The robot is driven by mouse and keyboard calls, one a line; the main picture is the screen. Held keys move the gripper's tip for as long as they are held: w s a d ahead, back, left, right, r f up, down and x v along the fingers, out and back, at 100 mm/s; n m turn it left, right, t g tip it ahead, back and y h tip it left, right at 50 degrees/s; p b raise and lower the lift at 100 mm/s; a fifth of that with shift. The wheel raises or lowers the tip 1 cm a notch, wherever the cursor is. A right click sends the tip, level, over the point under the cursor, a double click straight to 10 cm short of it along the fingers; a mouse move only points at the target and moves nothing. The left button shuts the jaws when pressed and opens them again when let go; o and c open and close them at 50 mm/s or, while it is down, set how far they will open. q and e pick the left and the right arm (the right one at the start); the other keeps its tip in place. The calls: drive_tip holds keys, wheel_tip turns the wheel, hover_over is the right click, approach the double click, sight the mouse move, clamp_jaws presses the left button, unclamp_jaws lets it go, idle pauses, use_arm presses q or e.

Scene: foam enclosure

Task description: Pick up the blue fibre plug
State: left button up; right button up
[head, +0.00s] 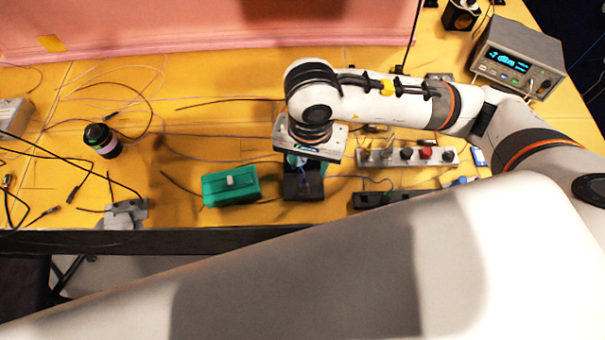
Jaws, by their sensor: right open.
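My right gripper (304,190) points down over the yellow table, left of a metal strip with knobs and just right of a green box (230,186). Its dark jaws are open. The wrist above them hides most of the space between the fingers, and I cannot make out anything held there. I cannot clearly pick out a blue fibre plug. Small blue patches show right of the knob strip, one a blue and white piece (478,157) and one lower down (460,181), but they are too small to identify. My left gripper is not in view.
The knob strip (390,157) and a dark block (380,199) lie right of the gripper. A grey instrument (516,58) stands at the back right. A black cylinder (102,140) and loose cables lie at left. A pink foam wall (200,25) closes the back.

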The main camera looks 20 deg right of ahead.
sight(304, 179)
wheel_tip(304, 179, down, 3)
drive_tip(key=shift+r+p, duration=0.1)
drive_tip(key=shift+p, duration=0.25)
drive_tip(key=f+p, duration=0.1)
drive_tip(key=f, duration=0.1)
drive_tip(key=a+f+p, duration=0.1)
drive_tip(key=f, duration=0.1)
drive_tip(key=shift+w+p, duration=0.1)
drive_tip(key=shift+p, duration=0.25)
drive_tip(key=shift+f, duration=0.7)
drive_tip(key=shift+w, duration=0.1)
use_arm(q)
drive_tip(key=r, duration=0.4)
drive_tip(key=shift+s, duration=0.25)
use_arm(e)
clamp_jaws()
